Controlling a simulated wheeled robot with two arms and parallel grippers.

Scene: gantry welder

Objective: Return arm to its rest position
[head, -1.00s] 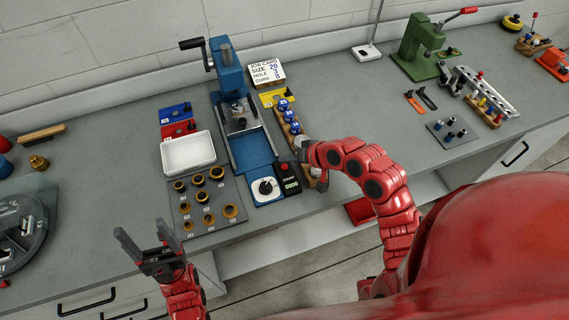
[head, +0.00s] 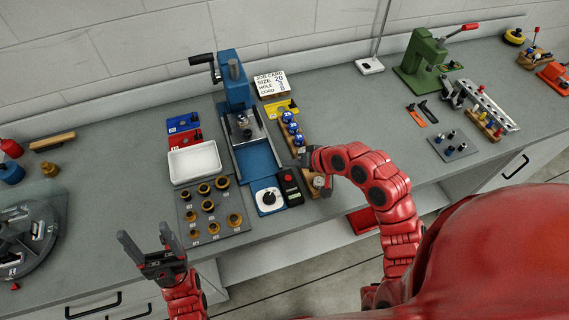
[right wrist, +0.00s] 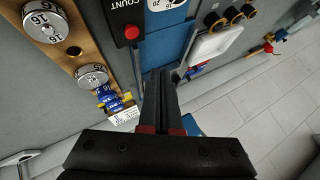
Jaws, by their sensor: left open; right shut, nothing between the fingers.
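My right arm (head: 365,170) reaches in from the right over the bench's front edge in the head view. Its gripper (head: 298,160) is small and partly hidden there, over the bench beside the wooden block of numbered cylinders. In the right wrist view the right gripper's fingers (right wrist: 161,75) are together with nothing between them.
A black counter box (head: 290,187) with a red button and a white dial (head: 268,198) stand close to the right gripper. A blue press (head: 236,85), white tray (head: 194,163) and ring board (head: 212,228) are to its left. Bench (head: 345,115) right of the job card is clear.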

